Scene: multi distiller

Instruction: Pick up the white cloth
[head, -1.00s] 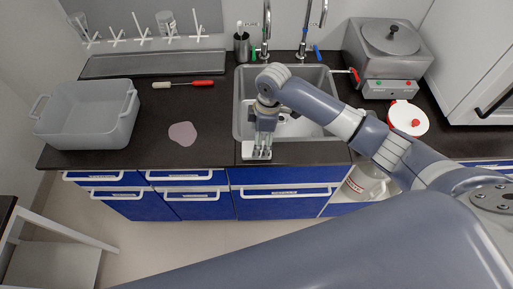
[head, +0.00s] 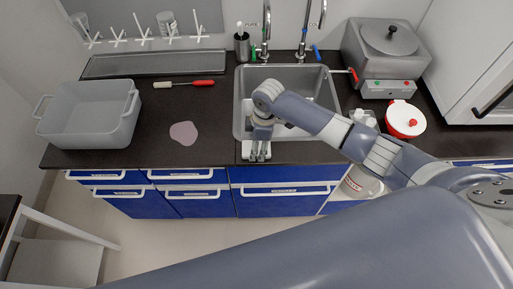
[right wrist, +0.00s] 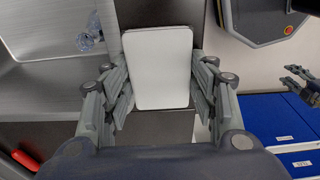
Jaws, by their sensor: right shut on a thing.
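The white cloth (right wrist: 158,68) shows in the right wrist view as a flat, rounded white rectangle between the fingers of my right gripper (right wrist: 160,88). The gripper is shut on it, with fingers at its left and right sides. In the head view my right gripper (head: 257,152) points down at the front rim of the sink (head: 241,105), and the cloth is hard to tell from the fingers there. My left gripper (right wrist: 299,82) shows small at the right of the right wrist view, its fingers apart and empty; it is outside the head view.
A grey tub (head: 92,128), a pinkish patch (head: 183,133) and a red-handled tool (head: 203,83) are on the dark counter left of the sink. Two taps (head: 266,30) rise behind it. A grey heating bath (head: 388,60) and a red-and-white pot (head: 404,119) stand at the right.

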